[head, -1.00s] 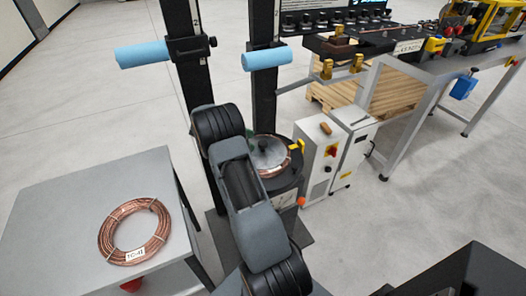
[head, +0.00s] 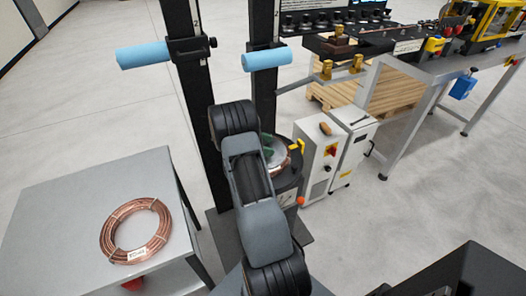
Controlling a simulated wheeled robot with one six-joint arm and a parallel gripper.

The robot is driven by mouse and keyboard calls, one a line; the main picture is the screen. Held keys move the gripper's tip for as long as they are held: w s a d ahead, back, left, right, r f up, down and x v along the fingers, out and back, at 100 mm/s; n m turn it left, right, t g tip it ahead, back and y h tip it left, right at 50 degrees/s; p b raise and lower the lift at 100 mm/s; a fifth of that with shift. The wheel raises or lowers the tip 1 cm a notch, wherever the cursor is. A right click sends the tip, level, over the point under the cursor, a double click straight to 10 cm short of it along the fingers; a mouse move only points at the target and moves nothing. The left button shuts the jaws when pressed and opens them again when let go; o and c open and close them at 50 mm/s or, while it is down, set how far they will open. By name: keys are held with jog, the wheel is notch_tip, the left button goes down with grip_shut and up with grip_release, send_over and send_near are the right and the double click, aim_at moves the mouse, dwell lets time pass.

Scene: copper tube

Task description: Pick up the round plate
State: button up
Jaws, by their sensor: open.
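The round plate (head: 281,159) is a grey metal disc lying on top of a copper coil on the dark round stand between the two black posts. Its left part is hidden behind my arm, and its dark centre knob does not show. My gripper (head: 267,150) is mostly hidden behind my arm; a small green part of it shows at the plate's left side, over the plate in the picture. It is open. I cannot tell whether it touches the plate or is above it.
Black posts (head: 263,98) with blue rollers (head: 267,61) stand close behind my arm. A white control box (head: 322,158) is right of the stand. A grey table (head: 60,210) with a copper coil (head: 136,230) is at left. Open floor lies at right.

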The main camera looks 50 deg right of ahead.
jog(key=shift+c, duration=0.3)
jog(key=c, duration=1.2)
jog(key=shift+r, duration=0.2)
